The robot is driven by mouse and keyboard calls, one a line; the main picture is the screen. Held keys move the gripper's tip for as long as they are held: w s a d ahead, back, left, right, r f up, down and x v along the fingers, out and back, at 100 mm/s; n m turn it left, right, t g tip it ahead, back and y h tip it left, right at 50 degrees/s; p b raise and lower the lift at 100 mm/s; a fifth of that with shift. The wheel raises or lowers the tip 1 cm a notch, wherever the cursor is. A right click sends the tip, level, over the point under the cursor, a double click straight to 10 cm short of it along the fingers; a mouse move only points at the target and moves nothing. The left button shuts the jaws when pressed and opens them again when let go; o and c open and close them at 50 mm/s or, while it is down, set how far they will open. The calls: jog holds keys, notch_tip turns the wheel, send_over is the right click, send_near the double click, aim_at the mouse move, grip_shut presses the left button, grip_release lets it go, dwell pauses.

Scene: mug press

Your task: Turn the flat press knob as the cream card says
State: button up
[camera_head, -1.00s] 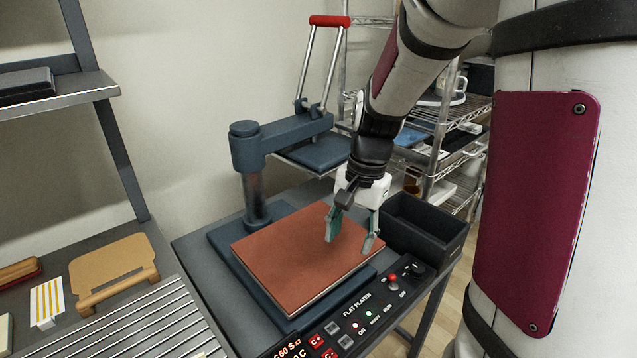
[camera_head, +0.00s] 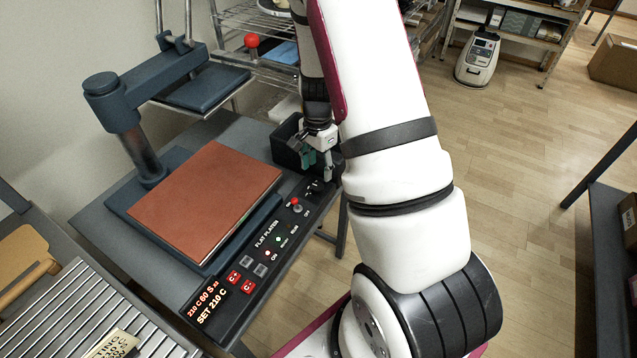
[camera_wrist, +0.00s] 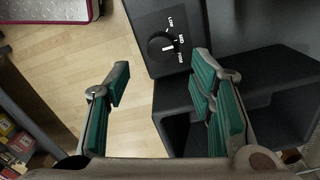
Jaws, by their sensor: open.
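In the head view the knob end of the press panel (camera_head: 312,190) is partly hidden by my gripper (camera_head: 316,169). My gripper's teal fingers (camera_wrist: 162,75) are open and empty, with the knob beyond and between their tips, apart from them. A cream card (camera_head: 116,345) with small, unreadable writing lies at the bottom left of the head view.
The flat press bears a brown slab (camera_head: 205,197). A dark open bin (camera_head: 285,143) stands close to my gripper. Open floor lies to the right.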

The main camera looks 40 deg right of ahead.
aim_at(318, 186)
notch_tip(318, 186, down, 7)
jog(key=shift+f, duration=0.1)
jog(key=shift+c, duration=0.3)
jog(key=c, duration=1.1)
